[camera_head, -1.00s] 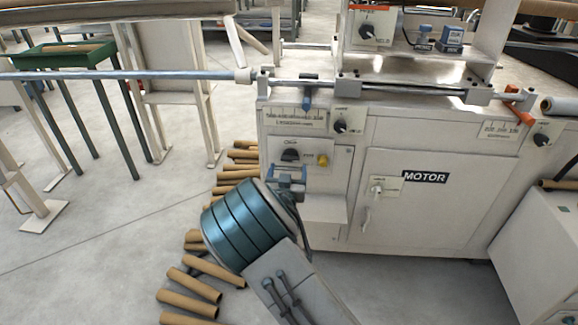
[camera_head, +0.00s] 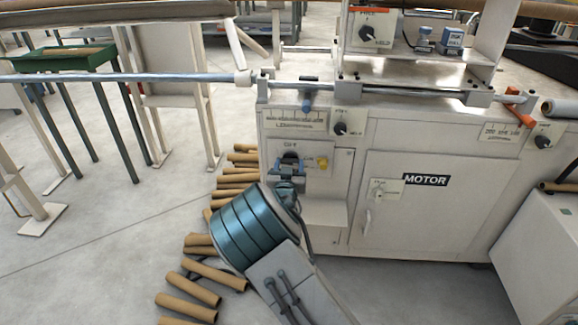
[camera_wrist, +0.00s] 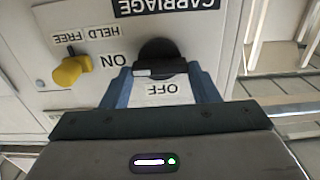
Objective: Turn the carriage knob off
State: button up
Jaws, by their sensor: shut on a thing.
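The black carriage knob (camera_wrist: 158,54) sits on a white panel under the CARRIAGE label (camera_wrist: 180,5), which appears upside down in the wrist view. The knob's white mark is at its left end in that view, toward the ON label (camera_wrist: 113,60). The OFF label (camera_wrist: 164,89) is just below the knob there. My gripper (camera_wrist: 160,70) is shut on the knob, with one blue finger on each side. In the head view my gripper (camera_head: 289,168) is at the knob (camera_head: 291,157), partly covering it.
A yellow HELD FREE knob (camera_wrist: 72,70) is close beside my fingers; in the head view it (camera_head: 322,163) is to the right. The cabinet with the MOTOR label (camera_head: 425,180) stands to the right. Cardboard tubes (camera_head: 200,287) lie on the floor to the left.

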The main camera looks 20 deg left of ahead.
jog(key=shift+n, duration=0.3)
jog(key=n, duration=0.3)
jog(key=shift+a+n, duration=0.1)
jog(key=shift+n, duration=0.2)
jog(key=n+p, duration=0.1)
jog(key=n, duration=0.3)
jog(key=shift+f+n, duration=0.1)
jog(key=shift+n, duration=0.2)
jog(key=n, duration=0.2)
jog(key=n+p, duration=0.1)
jog(key=n, duration=0.1)
jog(key=shift+s+a+f+n, duration=0.1)
jog(key=shift+a+n, duration=0.05)
jog(key=shift+n, duration=0.15)
jog(key=shift+f+n, duration=0.15)
jog(key=shift+n, duration=2.05)
jog(key=o, duration=1)
jog(key=shift+s, duration=0.1)
jog(key=p+v, duration=0.3)
jog(key=v, duration=1)
jog(key=shift+s, duration=0.35)
